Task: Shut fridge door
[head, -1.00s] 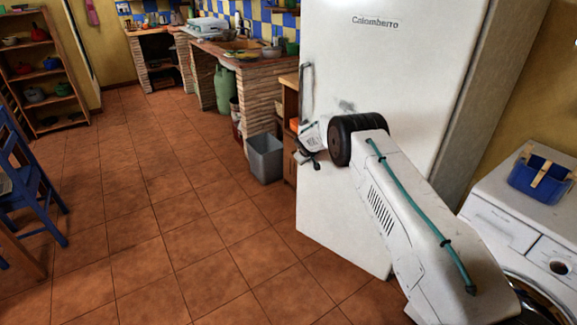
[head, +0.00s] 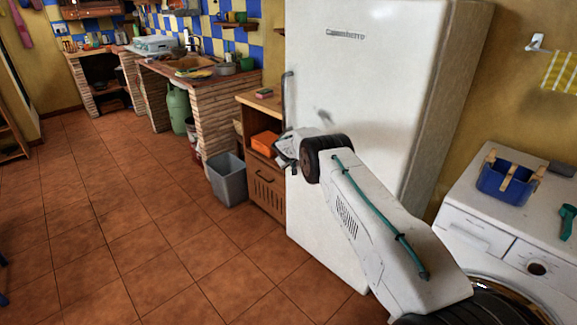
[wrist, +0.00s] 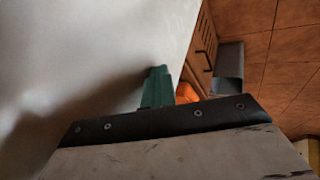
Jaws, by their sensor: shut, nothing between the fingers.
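The white fridge door (head: 375,80) faces me in the head view, with a tall handle (head: 289,97) at its left edge. The door looks close to the fridge body (head: 450,100); I cannot tell whether a narrow gap is left. My gripper (head: 284,152) is at the door's left edge, below the handle, partly hidden by my wrist. In the wrist view its green fingers (wrist: 158,86) are together and empty, beside the pale door surface (wrist: 80,50). Whether they touch the door is unclear.
A wooden cabinet (head: 268,195) with an orange box (head: 265,144) stands left of the fridge, a grey bin (head: 228,180) beside it. A washing machine (head: 500,225) with a blue basket (head: 508,178) stands at right. The tiled floor (head: 130,230) at left is clear.

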